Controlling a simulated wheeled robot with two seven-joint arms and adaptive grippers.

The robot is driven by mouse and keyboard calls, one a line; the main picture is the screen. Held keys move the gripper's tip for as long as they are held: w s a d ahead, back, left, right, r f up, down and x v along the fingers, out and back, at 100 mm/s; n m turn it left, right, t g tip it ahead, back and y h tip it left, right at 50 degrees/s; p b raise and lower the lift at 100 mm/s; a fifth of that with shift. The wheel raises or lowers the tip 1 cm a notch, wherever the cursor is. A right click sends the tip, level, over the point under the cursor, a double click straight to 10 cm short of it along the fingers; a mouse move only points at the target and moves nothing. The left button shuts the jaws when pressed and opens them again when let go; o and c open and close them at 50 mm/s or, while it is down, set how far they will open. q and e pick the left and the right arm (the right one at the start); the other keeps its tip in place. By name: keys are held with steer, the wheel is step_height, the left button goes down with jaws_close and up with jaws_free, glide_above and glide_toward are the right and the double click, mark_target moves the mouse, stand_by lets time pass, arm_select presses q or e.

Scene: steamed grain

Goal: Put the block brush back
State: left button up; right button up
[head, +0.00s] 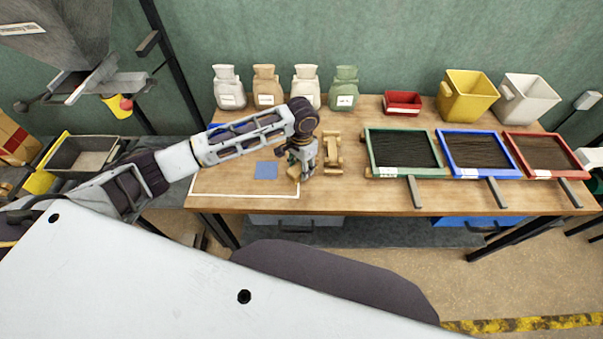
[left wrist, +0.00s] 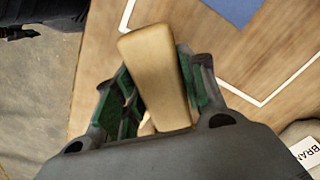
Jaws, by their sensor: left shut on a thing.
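My left gripper (head: 299,168) is over the wooden table, shut on the block brush (head: 293,173). In the left wrist view the brush (left wrist: 157,70) is a plain tan wooden block, and the green-padded fingers of my left gripper (left wrist: 163,92) lie on either side of it. Its underside is hidden. A wooden stand (head: 333,150) is on the table just right of the gripper, apart from it. My right gripper is not in view.
A blue square (head: 266,170) lies inside a white outline left of the gripper. Green (head: 368,155), blue (head: 444,153) and red (head: 512,150) trays of dark material stand at right. Several sacks, a red box (head: 402,103) and two bins line the back.

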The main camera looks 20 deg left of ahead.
arm_select(q)
steer(key=shift+f, duration=0.1)
steer(key=shift+f, duration=1.85)
steer(key=shift+f, duration=0.1)
steer(key=o, duration=0.9)
step_height(320, 180, up, 12)
steer(key=shift+r, duration=0.1)
steer(key=shift+s, duration=0.1)
